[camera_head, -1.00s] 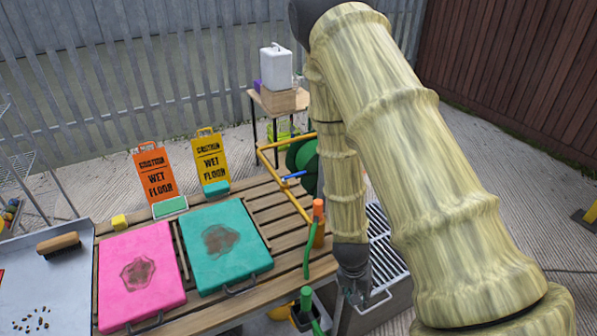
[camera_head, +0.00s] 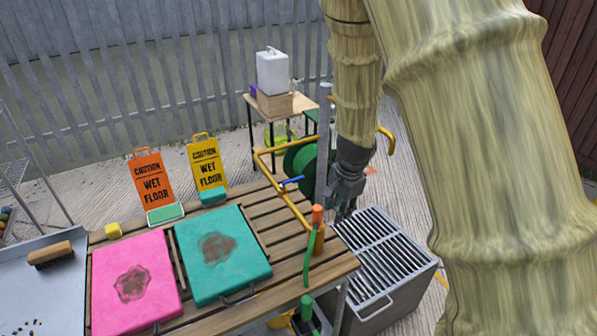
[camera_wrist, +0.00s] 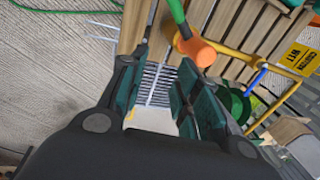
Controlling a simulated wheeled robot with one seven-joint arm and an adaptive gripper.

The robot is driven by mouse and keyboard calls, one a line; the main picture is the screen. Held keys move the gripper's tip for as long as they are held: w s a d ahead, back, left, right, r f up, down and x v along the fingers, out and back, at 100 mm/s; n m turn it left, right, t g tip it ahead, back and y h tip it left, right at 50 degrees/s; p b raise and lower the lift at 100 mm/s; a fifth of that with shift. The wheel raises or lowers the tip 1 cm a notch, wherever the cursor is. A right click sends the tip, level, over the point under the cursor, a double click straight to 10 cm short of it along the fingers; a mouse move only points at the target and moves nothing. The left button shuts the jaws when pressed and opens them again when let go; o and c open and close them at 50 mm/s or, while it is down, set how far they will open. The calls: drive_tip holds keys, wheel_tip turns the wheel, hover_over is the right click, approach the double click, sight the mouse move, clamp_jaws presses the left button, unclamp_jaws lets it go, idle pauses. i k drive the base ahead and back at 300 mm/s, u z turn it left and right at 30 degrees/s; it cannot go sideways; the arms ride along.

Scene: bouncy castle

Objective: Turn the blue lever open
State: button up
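The blue lever (camera_head: 291,180) sticks out to the left from a grey post beside the green hose reel, at the back right of the slatted table. It also shows in the wrist view (camera_wrist: 257,80), right of the orange nozzle. My gripper (camera_head: 345,212) hangs to the right of the lever, apart from it, above the grated box. In the wrist view my gripper's fingers (camera_wrist: 158,98) are spread apart with nothing between them.
A yellow rail (camera_head: 285,195) runs by the lever. An orange nozzle (camera_head: 318,214) with a green hose stands at the table's right edge. The green reel (camera_head: 302,160) is behind. A grated box (camera_head: 385,250) stands at right. Pink (camera_head: 133,282) and teal (camera_head: 222,252) pads lie on the table.

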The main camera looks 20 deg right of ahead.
sight(293, 180)
drive_tip(key=i, duration=0.85)
